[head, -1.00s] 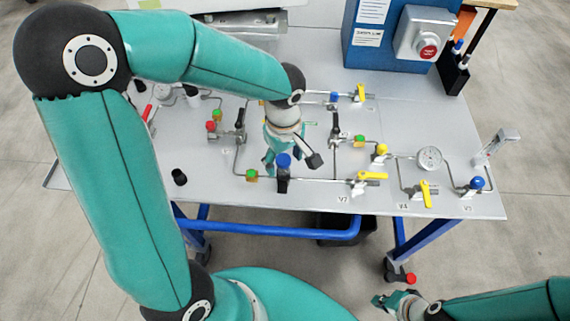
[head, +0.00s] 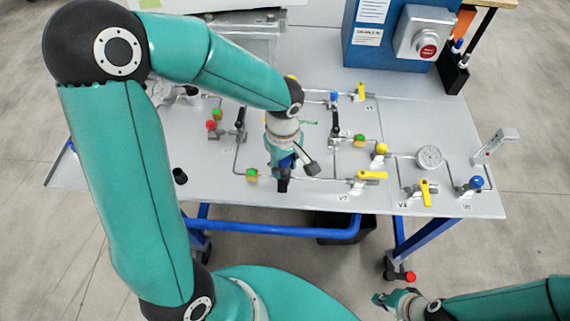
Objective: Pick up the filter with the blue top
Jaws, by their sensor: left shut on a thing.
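The filter with the blue top (head: 283,185) is at the front middle of the panel. Its dark lower body shows below my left gripper, and only part of its blue top shows between the fingers. My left gripper (head: 285,163) points down over it and is shut on it. I cannot tell whether the filter is clear of the panel. My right gripper (head: 382,301) is low at the right, in front of the table and away from the panel; its finger gap is unclear.
The panel table (head: 225,192) carries pipes, yellow-handled valves (head: 365,175), a gauge (head: 429,157) and a blue-knobbed part (head: 476,183) at the right. A black cap-like piece (head: 180,176) stands left. A blue box with a red button (head: 428,51) stands at the back.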

